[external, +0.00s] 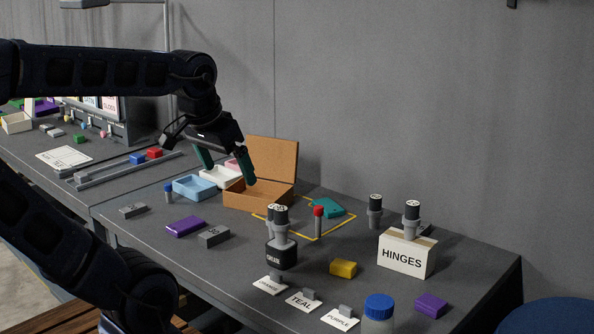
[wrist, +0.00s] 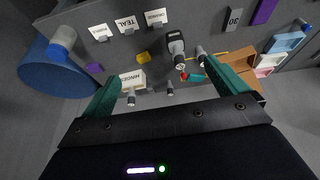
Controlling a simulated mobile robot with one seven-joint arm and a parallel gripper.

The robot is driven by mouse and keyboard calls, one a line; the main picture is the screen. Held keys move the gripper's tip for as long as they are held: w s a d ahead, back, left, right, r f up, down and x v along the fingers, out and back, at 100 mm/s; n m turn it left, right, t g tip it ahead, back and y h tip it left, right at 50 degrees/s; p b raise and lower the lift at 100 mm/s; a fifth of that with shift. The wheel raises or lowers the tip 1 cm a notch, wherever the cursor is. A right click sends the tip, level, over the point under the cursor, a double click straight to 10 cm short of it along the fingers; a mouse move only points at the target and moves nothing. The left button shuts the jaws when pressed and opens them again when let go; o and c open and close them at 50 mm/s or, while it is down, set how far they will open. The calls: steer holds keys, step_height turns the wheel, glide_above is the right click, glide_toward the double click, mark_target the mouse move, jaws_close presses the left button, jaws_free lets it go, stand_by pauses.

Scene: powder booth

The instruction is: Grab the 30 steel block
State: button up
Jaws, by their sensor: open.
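The 30 steel block is a flat grey block (external: 213,236) lying on the table, just right of a purple block, in the external view. Its number 30 reads clearly in the wrist view (wrist: 234,17), near the top edge right of centre. My gripper (external: 226,168) is open and empty, above the table near the open cardboard box, higher and farther back than the block. Its two green fingers stand wide apart in the wrist view (wrist: 172,85), with the block beyond them.
A similar grey block (external: 132,210) lies farther left. The purple block (external: 186,226) lies close beside the 30 block. The cardboard box (external: 258,197), blue tray (external: 194,187) and black-wrapped CREATE holder (external: 281,255) stand around. A HINGES box (external: 405,256) is at right. Table in front of the block is clear.

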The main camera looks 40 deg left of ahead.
steer(key=w+a+f+n+g, duration=0.2)
steer(key=w+a+f+n, duration=0.1)
steer(key=w+a+n, duration=0.4)
steer(key=n+g+h, duration=0.2)
steer(key=n+h, duration=0.3)
steer(key=n, duration=0.6)
glide_toward(214, 231)
steer(key=shift+y, duration=0.3)
steer(key=shift+d+x, duration=0.15)
steer(key=shift+x, duration=2.25)
steer(key=shift+d+x, duration=0.15)
steer(key=shift+x, duration=2.25)
steer(key=shift+s+r, duration=0.1)
steer(key=c, duration=1.3)
